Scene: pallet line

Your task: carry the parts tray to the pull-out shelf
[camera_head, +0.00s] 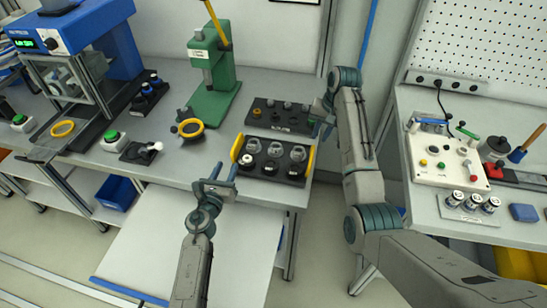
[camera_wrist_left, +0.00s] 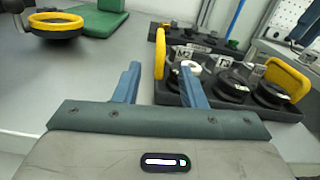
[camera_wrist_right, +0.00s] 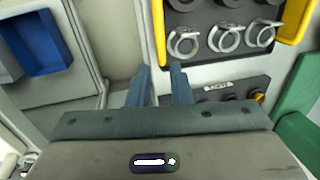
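The parts tray (camera_head: 268,177) is black with a yellow handle at each end and holds several round parts. It sits on the workbench near the front edge. My left gripper (camera_head: 223,170) is open and empty, just in front of the left handle (camera_head: 236,146). In the left wrist view that handle (camera_wrist_left: 160,52) shows beyond the gap between the fingers. My right gripper (camera_head: 321,115) is near the right handle (camera_head: 311,159); in the right wrist view its fingers are open, with a handle (camera_wrist_right: 158,30) ahead. The pull-out shelf, a pale panel (camera_head: 150,240) with a blue front edge, extends below the bench.
A black rack (camera_head: 280,115) of parts stands just behind the tray. A green press (camera_head: 212,75) and a yellow ring on a stand (camera_head: 190,128) stand to its left. The right bench holds a control panel (camera_head: 445,160). The visible shelf surface is clear.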

